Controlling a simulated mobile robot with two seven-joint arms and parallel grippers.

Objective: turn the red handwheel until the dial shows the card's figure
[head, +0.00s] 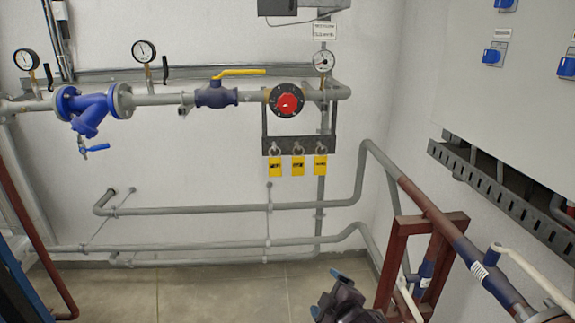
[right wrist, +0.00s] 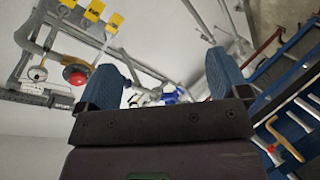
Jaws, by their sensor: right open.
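The red handwheel (head: 288,103), a red disc with a black rim, sits on the grey pipe along the back wall. It also shows at the left of the right wrist view (right wrist: 77,74). A round white dial (head: 323,61) stands just above and right of it; its figures are too small to read. A white card (head: 325,30) with small unreadable print is on the wall above the dial. My right gripper (head: 326,291) is open and empty at the bottom of the head view, low and well apart from the handwheel. My left gripper is not in view.
Yellow tags (head: 298,166) hang on a dark bracket below the handwheel. A yellow-lever valve (head: 216,95) and a blue strainer (head: 92,107) sit to its left. A brown stand (head: 439,238) and pipes are at the right. A blue tool rack (right wrist: 291,126) shows in the wrist view.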

